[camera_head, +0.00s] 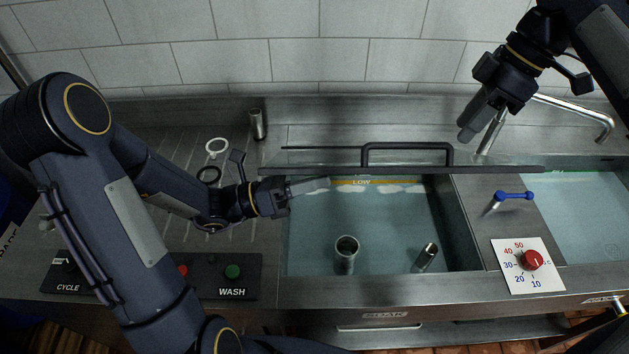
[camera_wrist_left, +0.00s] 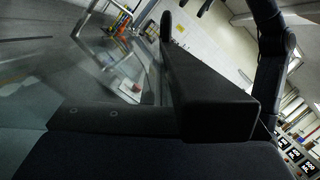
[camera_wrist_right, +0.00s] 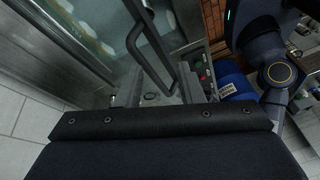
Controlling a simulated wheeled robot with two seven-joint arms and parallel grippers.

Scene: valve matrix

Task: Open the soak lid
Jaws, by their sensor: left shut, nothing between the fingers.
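The soak lid (camera_head: 480,169) stands raised, nearly edge-on, along the back of the soak basin (camera_head: 385,291). Its dark handle (camera_head: 407,147) rises behind its front edge. The handle also shows in the right wrist view (camera_wrist_right: 147,42). My left gripper (camera_head: 318,185) is shut and empty, just below and in front of the lid's edge, over the basin's left part. I cannot tell whether it touches the lid. My right gripper (camera_head: 472,125) is above and behind the lid, right of the handle, apart from it. Its finger gap is not clear.
The basin holds water and two metal cylinders (camera_head: 346,254) (camera_head: 426,257). A blue-handled valve (camera_head: 514,195), a red dial (camera_head: 532,260) and a faucet (camera_head: 580,108) are at the right. A wash panel (camera_head: 232,284) lies at the left. A tiled wall (camera_head: 320,60) closes the back.

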